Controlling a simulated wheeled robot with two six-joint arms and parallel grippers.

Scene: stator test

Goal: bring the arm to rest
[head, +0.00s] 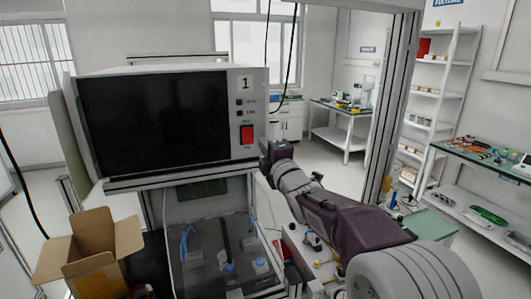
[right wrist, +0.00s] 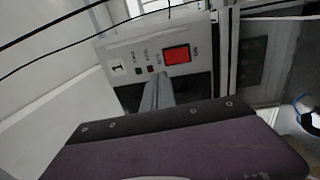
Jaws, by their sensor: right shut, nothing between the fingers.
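My right arm reaches in from the lower right in the head view. Its gripper (head: 272,152) is at the far end, just right of the tester's lower right corner. The gripper is shut with nothing in it. In the right wrist view, the closed fingers (right wrist: 155,93) point toward the tester's front panel, below the red switch. The tester (head: 152,122) is a white box with a dark screen, the number 1 and a red switch (head: 247,134). The red switch also shows in the right wrist view (right wrist: 177,55). I cannot tell whether the fingers touch the tester. My left gripper is not in view.
Below the tester is a clear-walled enclosure (head: 225,250) with blue fittings. An open cardboard box (head: 88,250) stands at the lower left. An aluminium post (head: 392,100) rises right of my arm. A shelf rack (head: 440,90) and side tables stand farther back, with open floor between.

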